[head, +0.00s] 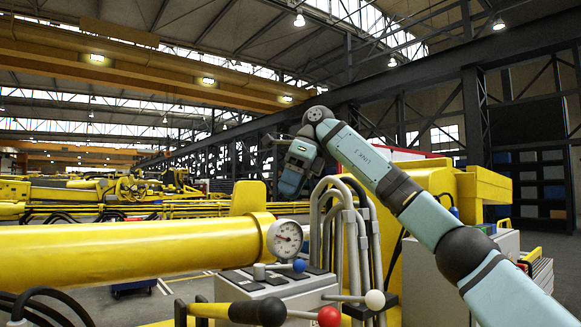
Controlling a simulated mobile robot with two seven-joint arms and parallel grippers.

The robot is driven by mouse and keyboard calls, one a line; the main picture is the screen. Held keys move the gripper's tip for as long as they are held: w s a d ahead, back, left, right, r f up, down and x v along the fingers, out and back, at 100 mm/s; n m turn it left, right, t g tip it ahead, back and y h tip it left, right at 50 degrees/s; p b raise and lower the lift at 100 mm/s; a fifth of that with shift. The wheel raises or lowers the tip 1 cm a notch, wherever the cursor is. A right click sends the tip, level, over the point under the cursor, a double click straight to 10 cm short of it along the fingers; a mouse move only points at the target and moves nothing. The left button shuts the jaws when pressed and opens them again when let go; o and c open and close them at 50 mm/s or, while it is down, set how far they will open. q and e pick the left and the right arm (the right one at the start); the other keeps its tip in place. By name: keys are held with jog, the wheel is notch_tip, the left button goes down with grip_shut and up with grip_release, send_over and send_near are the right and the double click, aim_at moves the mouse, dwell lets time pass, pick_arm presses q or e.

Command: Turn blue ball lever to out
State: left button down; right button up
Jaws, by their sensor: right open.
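The blue ball lever has a small blue ball (299,265) on a thin rod, above the grey control box (262,284) at the lower middle. A round pressure gauge (285,238) sits just above and left of the ball. My left gripper is not in view.
A thick yellow cylinder (130,256) fills the left.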

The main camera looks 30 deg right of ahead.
notch_tip(320, 180, up, 4)
jog(key=shift+r+p, duration=0.1)
jog(key=shift+p, duration=0.3)
dwell(0.4)
